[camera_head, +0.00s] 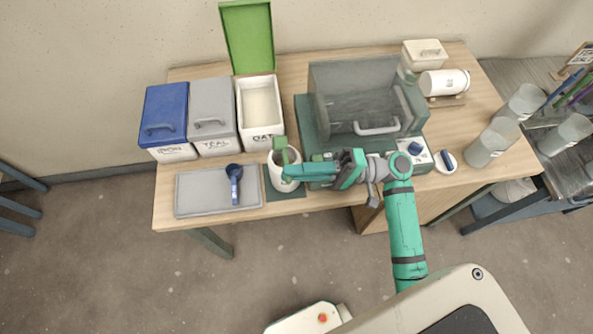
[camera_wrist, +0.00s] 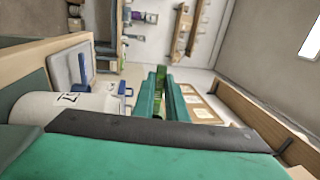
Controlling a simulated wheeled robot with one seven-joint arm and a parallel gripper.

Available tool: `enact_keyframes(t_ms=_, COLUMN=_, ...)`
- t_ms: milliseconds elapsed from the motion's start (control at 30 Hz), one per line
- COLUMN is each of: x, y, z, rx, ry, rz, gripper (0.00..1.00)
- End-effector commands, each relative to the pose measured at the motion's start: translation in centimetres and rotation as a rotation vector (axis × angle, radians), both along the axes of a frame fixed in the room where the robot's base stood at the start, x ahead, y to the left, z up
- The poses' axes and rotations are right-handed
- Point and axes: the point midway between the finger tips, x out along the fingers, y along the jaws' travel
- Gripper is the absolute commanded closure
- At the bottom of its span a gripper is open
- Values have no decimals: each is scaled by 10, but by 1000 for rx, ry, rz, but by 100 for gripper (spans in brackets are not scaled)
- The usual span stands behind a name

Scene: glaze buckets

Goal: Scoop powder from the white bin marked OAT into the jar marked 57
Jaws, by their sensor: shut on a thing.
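The white bin marked OAT (camera_head: 261,137) stands on the table with its green lid (camera_head: 248,37) raised and pale powder (camera_head: 261,104) inside. A white jar (camera_head: 276,183) stands just in front of it; a partly readable dark mark shows on the jar in the wrist view (camera_wrist: 40,107). My gripper (camera_head: 290,172) is at the jar's mouth, shut on a green scoop (camera_head: 281,148). The scoop's green part also shows between the fingers in the wrist view (camera_wrist: 161,76). I cannot tell whether the scoop's bowl is inside the jar or holds powder.
A grey tray (camera_head: 192,207) with a blue scoop (camera_head: 234,182) lies left of the jar. Closed blue (camera_head: 165,108) and grey (camera_head: 211,100) bins stand left of OAT. A dark green machine with a clear box (camera_head: 355,88) stands right. Beakers (camera_head: 492,143) stand at the table's right end.

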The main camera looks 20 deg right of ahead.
Motion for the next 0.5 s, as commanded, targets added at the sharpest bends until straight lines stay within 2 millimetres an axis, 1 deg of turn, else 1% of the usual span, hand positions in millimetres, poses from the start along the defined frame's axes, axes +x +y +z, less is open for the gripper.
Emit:
enact_keyframes(t_ms=100, x=-1, y=0, z=5, rx=-113, ry=29, rz=3, gripper=100)
enact_keyframes(t_ms=500, x=0, y=0, z=20, rx=-444, ry=122, rz=2, gripper=100)
